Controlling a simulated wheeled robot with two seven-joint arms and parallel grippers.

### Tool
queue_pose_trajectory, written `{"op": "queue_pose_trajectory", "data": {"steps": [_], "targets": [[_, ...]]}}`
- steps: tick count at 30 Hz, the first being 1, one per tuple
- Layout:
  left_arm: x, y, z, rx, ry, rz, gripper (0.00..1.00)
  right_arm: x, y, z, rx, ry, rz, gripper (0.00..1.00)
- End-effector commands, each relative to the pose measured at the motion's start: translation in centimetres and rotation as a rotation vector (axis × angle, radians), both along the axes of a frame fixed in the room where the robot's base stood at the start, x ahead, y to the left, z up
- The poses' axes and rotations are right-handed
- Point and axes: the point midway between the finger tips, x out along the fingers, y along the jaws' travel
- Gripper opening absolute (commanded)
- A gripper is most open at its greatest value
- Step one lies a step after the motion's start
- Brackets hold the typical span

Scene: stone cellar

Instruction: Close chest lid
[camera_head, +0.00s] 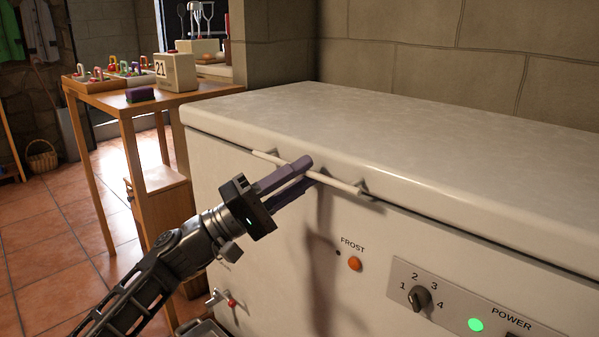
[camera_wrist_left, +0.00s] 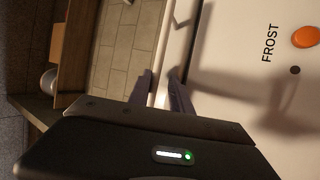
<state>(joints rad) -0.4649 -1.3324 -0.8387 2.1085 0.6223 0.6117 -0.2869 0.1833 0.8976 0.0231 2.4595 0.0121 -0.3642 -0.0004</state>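The chest is a large white freezer (camera_head: 370,285); its pale lid (camera_head: 420,130) lies flat on top and looks down, with a thin dark seam along the front. A white bar handle (camera_head: 338,184) runs along the lid's front edge. My left gripper (camera_head: 312,170) is at the middle of this handle, its purple fingers on either side of the bar. In the left wrist view the fingers (camera_wrist_left: 160,82) stand apart, with white surface showing between them. Whether they touch the bar is hard to see. My right gripper is out of view.
The front panel has an orange FROST light (camera_head: 354,264), a dial (camera_head: 419,298) and a green POWER light (camera_head: 476,325). A wooden table (camera_head: 200,97) with a calendar block (camera_head: 176,71) stands behind left. A stone wall (camera_head: 450,50) backs the freezer. Tiled floor (camera_head: 40,240) is open at left.

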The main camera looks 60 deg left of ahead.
Motion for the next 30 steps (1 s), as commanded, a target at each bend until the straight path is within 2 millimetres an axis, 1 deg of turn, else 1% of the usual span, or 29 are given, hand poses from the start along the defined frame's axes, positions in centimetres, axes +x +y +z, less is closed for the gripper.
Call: {"op": "queue_pose_trajectory", "data": {"steps": [1,3,8,11,18,21,24,30], "targets": [[0.2,0.0,-0.4,0.0,0.008,0.0,0.26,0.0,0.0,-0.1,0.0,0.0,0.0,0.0],[0.2,0.0,-0.4,0.0,0.008,0.001,0.32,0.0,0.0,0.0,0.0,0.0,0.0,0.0],[-0.5,0.3,-0.5,-0.002,0.006,0.004,0.32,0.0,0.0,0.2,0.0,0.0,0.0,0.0],[-1.6,0.5,-0.9,-0.002,0.004,0.006,0.32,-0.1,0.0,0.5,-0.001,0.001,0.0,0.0],[-5.2,1.0,-2.4,-0.001,0.0,0.004,0.32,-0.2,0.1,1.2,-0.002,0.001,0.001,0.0],[-6.3,1.2,-2.9,-0.001,0.0,0.003,0.32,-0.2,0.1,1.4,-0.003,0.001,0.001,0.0],[-6.9,1.3,-3.3,0.0,0.0,0.001,0.32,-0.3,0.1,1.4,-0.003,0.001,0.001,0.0],[-7.0,1.2,-3.4,0.001,-0.001,0.0,0.32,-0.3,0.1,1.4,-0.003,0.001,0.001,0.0]]}}
